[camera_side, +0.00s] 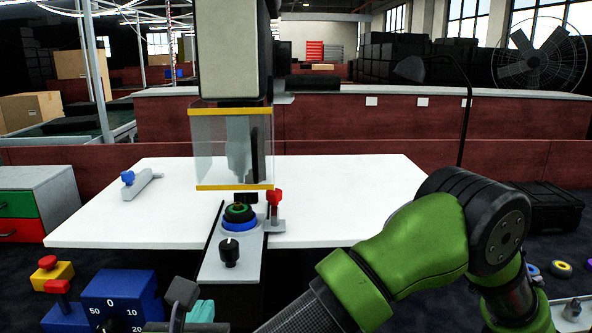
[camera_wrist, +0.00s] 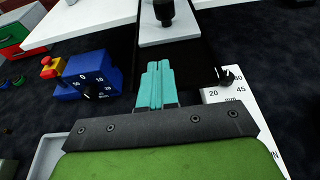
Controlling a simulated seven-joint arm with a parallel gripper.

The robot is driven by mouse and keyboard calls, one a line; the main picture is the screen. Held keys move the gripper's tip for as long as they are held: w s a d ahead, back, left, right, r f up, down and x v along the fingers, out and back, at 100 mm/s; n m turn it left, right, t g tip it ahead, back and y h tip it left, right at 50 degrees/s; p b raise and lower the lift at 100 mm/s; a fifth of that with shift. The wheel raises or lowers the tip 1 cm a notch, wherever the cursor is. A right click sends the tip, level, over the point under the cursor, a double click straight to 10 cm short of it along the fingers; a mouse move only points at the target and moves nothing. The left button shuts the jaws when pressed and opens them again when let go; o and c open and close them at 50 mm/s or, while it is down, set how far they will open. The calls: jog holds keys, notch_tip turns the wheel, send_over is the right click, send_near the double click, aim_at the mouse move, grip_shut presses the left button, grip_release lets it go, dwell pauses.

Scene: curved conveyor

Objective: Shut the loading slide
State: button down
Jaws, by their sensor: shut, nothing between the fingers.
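The loading slide is a grey plate (camera_side: 220,268) with a black knob (camera_side: 229,252) near its front end. It sticks out past the front edge of the white table, under the press with its clear, yellow-edged guard (camera_side: 206,150). A round part with blue and green rings (camera_side: 239,216) sits on the slide further back. In the wrist view the slide's front end (camera_wrist: 178,37) and knob (camera_wrist: 164,14) show at the top. My gripper's teal fingers (camera_wrist: 157,85) are shut and empty, in front of the slide and apart from the knob. They show partly in the side view (camera_side: 200,312).
A red-knobbed clamp (camera_side: 274,212) stands right of the slide. A blue-knobbed grey piece (camera_side: 141,185) lies on the table's left. A blue dial box (camera_side: 112,298) and a yellow box with red button (camera_side: 51,272) stand front left. A white scale plate (camera_wrist: 240,108) lies right of my fingers.

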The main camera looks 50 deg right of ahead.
jog(key=v, duration=0.5)
jog(key=w+d+r+g+y, duration=0.3)
jog(key=w+r+g+y, duration=0.2)
jog(key=r+g+y, duration=0.2)
jog(key=x, duration=0.9)
jog(key=shift+s+d+f, duration=0.1)
jog(key=shift+s, duration=0.2)
jog(key=shift+w+d, duration=0.85)
jog(key=shift+w, duration=0.05)
jog(key=shift+w+d, duration=0.5)
jog(key=shift+w, duration=0.05)
jog(key=shift+d, duration=0.1)
